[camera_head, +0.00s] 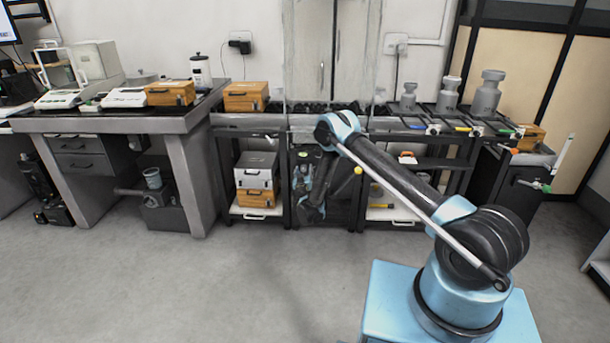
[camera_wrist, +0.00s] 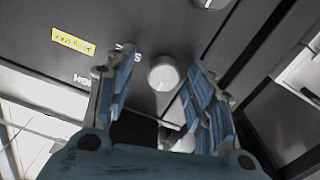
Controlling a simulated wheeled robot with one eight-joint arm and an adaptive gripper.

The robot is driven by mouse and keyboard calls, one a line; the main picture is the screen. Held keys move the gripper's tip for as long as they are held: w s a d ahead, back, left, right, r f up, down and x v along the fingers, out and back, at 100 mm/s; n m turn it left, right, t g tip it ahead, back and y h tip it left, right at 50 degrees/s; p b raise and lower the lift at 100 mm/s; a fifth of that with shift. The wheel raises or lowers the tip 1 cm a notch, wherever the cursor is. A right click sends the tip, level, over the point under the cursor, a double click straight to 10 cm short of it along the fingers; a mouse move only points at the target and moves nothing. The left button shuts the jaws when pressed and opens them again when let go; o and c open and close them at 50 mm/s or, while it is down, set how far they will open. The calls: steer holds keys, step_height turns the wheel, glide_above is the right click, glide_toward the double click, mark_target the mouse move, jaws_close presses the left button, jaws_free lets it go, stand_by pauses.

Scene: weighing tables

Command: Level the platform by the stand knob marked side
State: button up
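A round white knob (camera_wrist: 163,73) sits on a dark panel (camera_wrist: 150,25) in the wrist view. White lettering (camera_wrist: 125,48) stands beside it, too blurred and tilted to read surely. My gripper (camera_wrist: 160,62) is open, with one blue-padded finger on each side of the knob. The knob shows between the fingertips, with gaps visible; whether the fingers reach its depth I cannot tell. In the head view my arm bends down in front of the middle stand, below a tall clear-sided enclosure (camera_head: 322,60). The knob is not distinguishable there.
A yellow label (camera_wrist: 73,42) is on the panel. Shelves with wooden boxes (camera_head: 257,197) flank the stand on the left. Large grey weights (camera_head: 486,95) stand on the rack at right. A weighing table (camera_head: 130,123) is at left. The floor in front is clear.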

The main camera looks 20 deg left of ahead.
steer(key=shift+s+a, duration=0.15)
steer(key=shift+a, duration=0.05)
steer(key=c, duration=1.1)
steer(key=shift+o, duration=0.2)
steer(key=shift+s+d, duration=0.1)
steer(key=shift+s, duration=0.05)
steer(key=shift+w, duration=0.2)
steer(key=shift+n, duration=0.5)
steer(key=n, duration=0.3)
steer(key=shift+n, duration=1.9)
